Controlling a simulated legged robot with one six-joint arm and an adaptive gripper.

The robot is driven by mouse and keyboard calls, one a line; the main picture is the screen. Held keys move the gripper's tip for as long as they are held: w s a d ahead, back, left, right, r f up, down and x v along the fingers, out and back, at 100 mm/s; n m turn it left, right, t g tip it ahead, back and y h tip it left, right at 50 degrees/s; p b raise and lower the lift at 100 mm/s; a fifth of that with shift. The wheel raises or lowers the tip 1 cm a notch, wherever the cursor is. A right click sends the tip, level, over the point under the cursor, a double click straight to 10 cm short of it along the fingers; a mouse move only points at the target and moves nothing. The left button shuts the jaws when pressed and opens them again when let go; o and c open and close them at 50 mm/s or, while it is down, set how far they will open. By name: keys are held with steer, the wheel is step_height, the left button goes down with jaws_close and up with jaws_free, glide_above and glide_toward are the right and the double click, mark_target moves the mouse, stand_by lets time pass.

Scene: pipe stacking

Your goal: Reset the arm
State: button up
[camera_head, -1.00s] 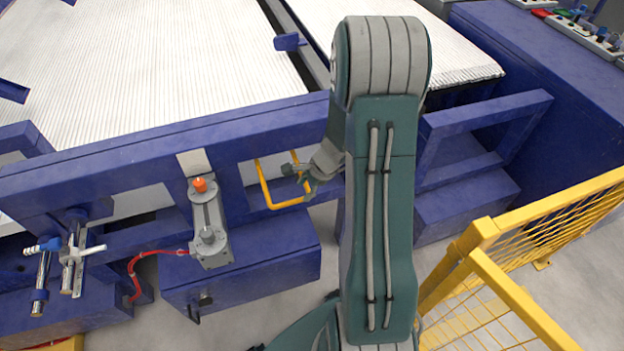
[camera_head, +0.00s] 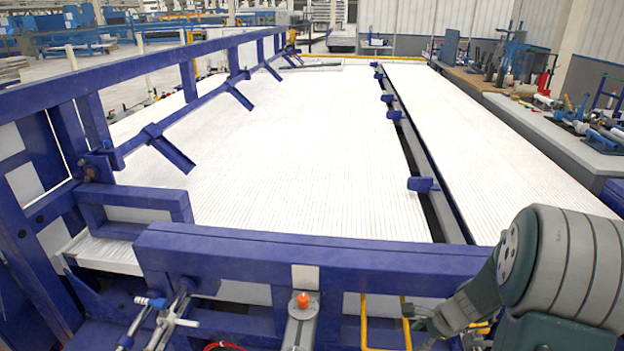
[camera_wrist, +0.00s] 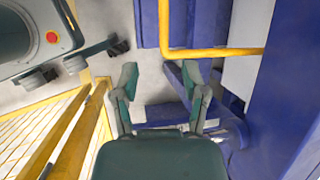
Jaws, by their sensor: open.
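My gripper (camera_wrist: 160,85) is open and empty in the wrist view, its two green-grey fingers spread apart. It also shows in the head view (camera_head: 428,320) at the bottom, in front of the blue frame. The yellow bent bar (camera_wrist: 208,53) lies just beyond the fingertips in the wrist view, and I see nothing between the fingers. In the head view this yellow bar (camera_head: 364,325) is left of my gripper. My arm fills the lower right corner there.
A blue machine frame (camera_head: 300,252) runs across the front of a wide bed of white pipes (camera_head: 310,150). An orange-topped fitting (camera_head: 303,300) stands on its front. Yellow mesh fencing (camera_wrist: 60,130) is at lower left in the wrist view. Grey floor shows between the fingers.

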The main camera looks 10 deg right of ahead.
steer(key=s+a+r+n+h, duration=0.2)
steer(key=s+a+r+n, duration=0.2)
steer(key=a+r+n, duration=1)
steer(key=s+a+r+n+t+h, duration=0.1)
steer(key=s+a+r+n+t, duration=0.1)
steer(key=s+r+n, duration=0.4)
steer(key=s+a+r, duration=0.1)
steer(key=s+r, duration=0.2)
steer(key=s, duration=0.2)
steer(key=shift+r+h, duration=0.4)
steer(key=shift+s, duration=0.1)
